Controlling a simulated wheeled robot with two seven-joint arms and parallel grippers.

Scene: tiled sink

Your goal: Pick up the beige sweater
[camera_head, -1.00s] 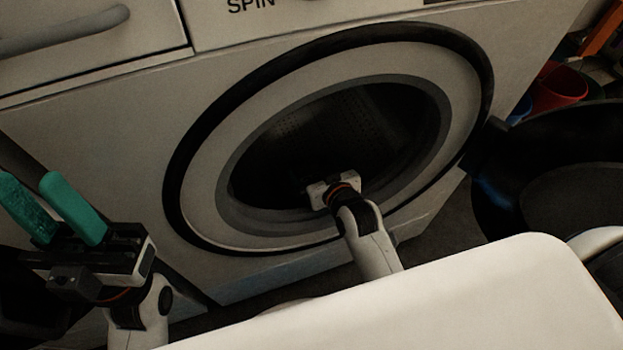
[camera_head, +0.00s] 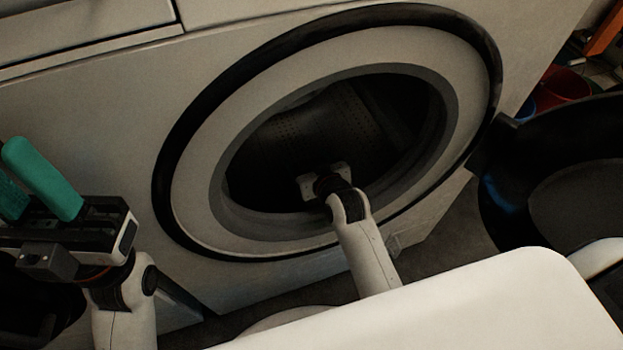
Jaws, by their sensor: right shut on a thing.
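The beige sweater does not show; the inside of the washing machine drum (camera_head: 340,120) is dark. My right gripper (camera_head: 323,182) reaches in through the round door opening. Its fingers point into the drum and are hidden behind its own body. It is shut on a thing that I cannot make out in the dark. My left gripper (camera_head: 12,178) has teal fingers and is at the left edge, in front of the machine and outside the drum. Its fingers stand apart with nothing between them.
The pale door ring with a dark rim (camera_head: 195,195) surrounds the opening close to my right arm. The open dark door (camera_head: 555,160) stands at the right. A red container (camera_head: 565,85) is behind it. Dark floor shows below the machine.

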